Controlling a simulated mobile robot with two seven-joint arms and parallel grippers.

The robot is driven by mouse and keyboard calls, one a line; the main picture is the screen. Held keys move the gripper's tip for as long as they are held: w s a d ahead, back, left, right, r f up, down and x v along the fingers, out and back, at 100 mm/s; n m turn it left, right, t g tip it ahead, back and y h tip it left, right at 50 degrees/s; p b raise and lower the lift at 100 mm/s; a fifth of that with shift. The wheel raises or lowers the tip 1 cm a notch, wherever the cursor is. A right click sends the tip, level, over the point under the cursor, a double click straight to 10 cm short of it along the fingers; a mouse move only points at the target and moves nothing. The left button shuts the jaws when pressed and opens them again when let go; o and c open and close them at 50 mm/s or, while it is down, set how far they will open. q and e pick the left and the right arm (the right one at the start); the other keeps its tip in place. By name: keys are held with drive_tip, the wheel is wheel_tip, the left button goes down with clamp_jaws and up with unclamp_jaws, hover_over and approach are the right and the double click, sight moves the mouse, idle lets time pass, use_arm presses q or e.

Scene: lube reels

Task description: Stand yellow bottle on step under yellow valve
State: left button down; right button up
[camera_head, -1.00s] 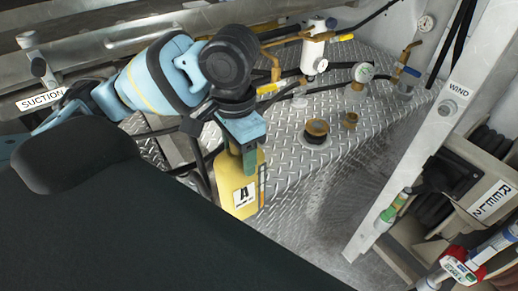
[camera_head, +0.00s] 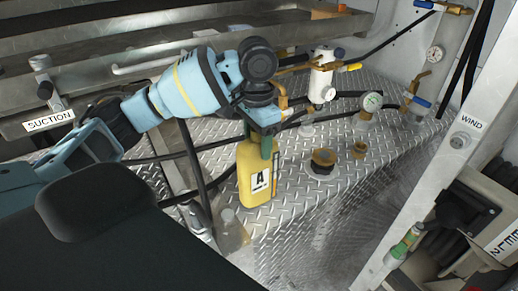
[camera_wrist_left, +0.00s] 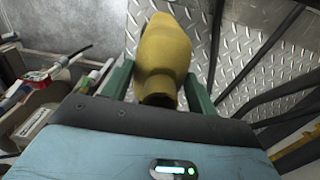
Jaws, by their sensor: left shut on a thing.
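The yellow bottle (camera_head: 257,180), with a white label marked A, hangs nearly upright from my left gripper (camera_head: 262,142) in the head view. The green fingers are shut on its neck. In the left wrist view the bottle (camera_wrist_left: 166,48) lies between the two fingers (camera_wrist_left: 158,85). The diamond-plate step (camera_head: 330,205) is behind and to the right of it. Whether the bottle's base touches the plate cannot be told. A yellow valve handle (camera_head: 352,67) shows beside a white fitting, up and right of the gripper. My right gripper is not seen.
A clear bottle (camera_head: 231,231) stands just below and left of the yellow bottle. Brass fittings (camera_head: 323,160) rise from the plate at right. Dark hoses (camera_head: 190,150) run behind the gripper. A WIND post (camera_head: 440,165) stands at right. The plate's front right is clear.

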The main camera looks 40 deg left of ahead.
sight(258, 178)
use_arm(q)
drive_tip(key=shift+r, duration=0.1)
drive_tip(key=shift+w+a, duration=0.2)
drive_tip(key=shift+w, duration=0.25)
drive_tip(key=shift+s+f, duration=0.1)
drive_tip(key=shift+f, duration=1.8)
drive_tip(key=shift+c, duration=2.2)
unclamp_jaws()
drive_tip(key=shift+f, duration=0.15)
